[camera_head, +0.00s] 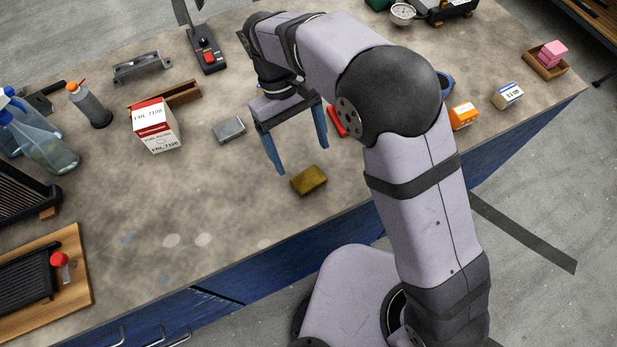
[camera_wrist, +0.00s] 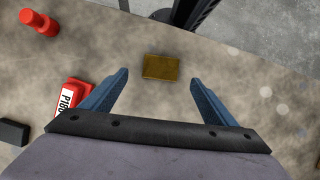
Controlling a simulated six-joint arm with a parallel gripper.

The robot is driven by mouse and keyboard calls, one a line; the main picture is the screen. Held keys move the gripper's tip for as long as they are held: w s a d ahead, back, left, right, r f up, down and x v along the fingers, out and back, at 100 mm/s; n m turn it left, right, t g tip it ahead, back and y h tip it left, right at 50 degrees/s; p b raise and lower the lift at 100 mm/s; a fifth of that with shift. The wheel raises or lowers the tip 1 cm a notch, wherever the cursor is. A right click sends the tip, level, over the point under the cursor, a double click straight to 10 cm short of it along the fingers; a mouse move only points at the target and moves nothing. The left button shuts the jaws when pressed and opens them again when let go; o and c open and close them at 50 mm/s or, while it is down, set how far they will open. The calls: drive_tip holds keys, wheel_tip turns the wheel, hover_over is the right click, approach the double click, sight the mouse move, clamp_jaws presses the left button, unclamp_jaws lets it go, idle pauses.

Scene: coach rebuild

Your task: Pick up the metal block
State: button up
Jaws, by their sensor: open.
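A brass-coloured metal block (camera_head: 309,180) lies flat on the worktable, towards its front edge. In the wrist view the block (camera_wrist: 161,67) shows whole, just beyond the fingertips and between their lines. My gripper (camera_head: 302,160) has two blue fingers spread wide, with nothing between them. It hangs above the table, a little behind the block in the head view. The gripper also shows in the wrist view (camera_wrist: 159,77). A smaller grey metallic piece (camera_head: 229,130) lies to the left of the gripper.
A red-and-white box (camera_head: 155,126) stands to the left. A red object with a white label (camera_wrist: 73,97) lies beside the left finger in the wrist view. An orange box (camera_head: 464,116) stands to the right. The table around the brass block is clear.

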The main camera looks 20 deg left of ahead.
sight(309, 179)
drive_tip(key=shift+p+x, duration=1.7)
drive_tip(key=shift+x, duration=1.95)
drive_tip(key=shift+s+a, duration=0.1)
drive_tip(key=c, duration=1.3)
drive_tip(key=shift+c, duration=0.5)
drive_tip(key=shift+r, duration=0.2)
wheel_tip(309, 179, up, 10)
drive_tip(key=b, duration=0.3)
